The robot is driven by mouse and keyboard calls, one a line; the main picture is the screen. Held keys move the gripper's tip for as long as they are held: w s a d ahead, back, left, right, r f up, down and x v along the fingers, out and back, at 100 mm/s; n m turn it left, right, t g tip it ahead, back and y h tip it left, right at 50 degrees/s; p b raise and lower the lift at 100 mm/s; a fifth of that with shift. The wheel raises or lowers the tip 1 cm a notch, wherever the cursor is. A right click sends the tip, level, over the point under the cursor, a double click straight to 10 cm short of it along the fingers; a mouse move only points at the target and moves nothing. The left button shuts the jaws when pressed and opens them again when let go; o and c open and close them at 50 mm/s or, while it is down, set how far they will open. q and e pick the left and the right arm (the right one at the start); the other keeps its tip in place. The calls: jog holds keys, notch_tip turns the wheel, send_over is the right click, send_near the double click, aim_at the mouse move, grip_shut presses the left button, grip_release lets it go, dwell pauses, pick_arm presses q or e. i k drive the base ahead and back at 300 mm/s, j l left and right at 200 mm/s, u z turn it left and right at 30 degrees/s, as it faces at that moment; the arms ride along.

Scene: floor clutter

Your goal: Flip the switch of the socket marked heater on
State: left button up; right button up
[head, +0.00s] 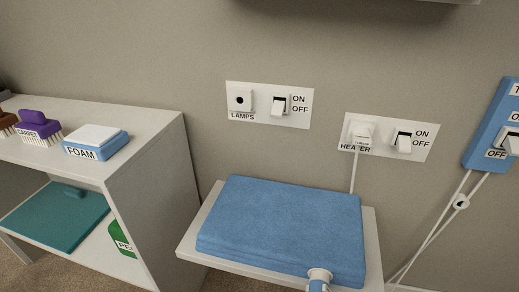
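The heater socket plate (426,134) is a white panel on the wall at the right in the head view. A white plug (361,131) sits in its left part, with the HEATER label (352,147) partly covered by the plug and cord. The heater switch (403,143) is a small white rocker beside the ON and OFF words. Its lower part appears to stand out, on the OFF side, but it is small.
A lamps socket plate (306,92) with an empty outlet is left of the heater plate. A blue switch box (483,136) hangs at the right edge. Below, a blue cushion-like block (285,225) lies on a white stand (374,235). A white shelf (160,122) holds brushes and a foam block.

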aim_at(403, 143)
jog(key=k+j, duration=0.2)
jog(key=k, duration=0.3)
jog(key=k+j, duration=0.2)
jog(key=k, duration=0.25)
